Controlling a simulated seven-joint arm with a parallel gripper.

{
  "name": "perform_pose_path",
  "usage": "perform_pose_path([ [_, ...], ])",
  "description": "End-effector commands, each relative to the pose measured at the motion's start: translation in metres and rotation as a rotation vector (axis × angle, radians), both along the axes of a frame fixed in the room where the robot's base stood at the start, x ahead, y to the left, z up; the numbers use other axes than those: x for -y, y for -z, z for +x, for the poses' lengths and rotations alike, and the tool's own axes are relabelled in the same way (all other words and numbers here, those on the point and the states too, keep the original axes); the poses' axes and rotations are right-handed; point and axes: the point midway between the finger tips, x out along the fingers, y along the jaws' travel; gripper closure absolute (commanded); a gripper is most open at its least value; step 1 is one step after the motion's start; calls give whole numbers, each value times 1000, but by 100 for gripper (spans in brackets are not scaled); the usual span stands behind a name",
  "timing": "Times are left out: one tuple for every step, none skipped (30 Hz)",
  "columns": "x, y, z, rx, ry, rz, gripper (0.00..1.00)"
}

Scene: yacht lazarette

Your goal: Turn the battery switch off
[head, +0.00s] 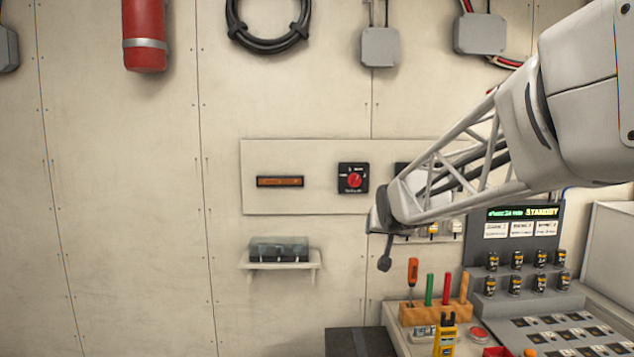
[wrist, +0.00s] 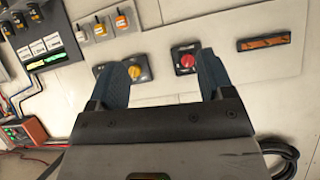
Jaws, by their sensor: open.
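A rotary switch with a red knob on a black square plate (head: 354,179) sits on the pale wall panel. It also shows in the wrist view (wrist: 186,60), between my fingers as seen there. Its lettering is too small to read. A second switch with a yellow knob (wrist: 138,70) is beside it, partly covered by a finger in the wrist view and mostly hidden behind my arm in the head view. I cannot tell by label which is the battery switch. My gripper (wrist: 162,66) is open and empty, in front of the panel. In the head view it is right of the red knob.
An orange-lit display strip (head: 280,182) is left of the red knob. A small shelf (head: 282,262) with a clear-covered box is below. A console (head: 519,235) and a tool block (head: 434,313) holding upright tools stand lower right.

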Motion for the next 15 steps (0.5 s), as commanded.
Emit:
perform_pose_path([
  [0, -3, 19, 29, -1, 4, 26],
  [-1, -6, 29, 50, -2, 8, 26],
  [-1, -10, 44, 77, -3, 12, 26],
  [-1, -12, 53, 97, -4, 16, 26],
  [-2, -15, 64, 118, -7, 18, 26],
  [-2, -19, 77, 146, -9, 21, 26],
  [-2, -22, 87, 166, -11, 25, 26],
  [-3, -23, 97, 185, -12, 29, 26],
  [-3, -27, 111, 214, -15, 35, 26],
  [-4, -29, 120, 234, -17, 38, 26],
  [-4, -31, 130, 254, -19, 42, 26],
  [-5, -34, 143, 280, -23, 48, 26],
  [-5, -36, 153, 301, -26, 52, 26],
  [-6, -37, 162, 321, -29, 55, 26],
  [-7, -39, 174, 347, -33, 60, 26],
])
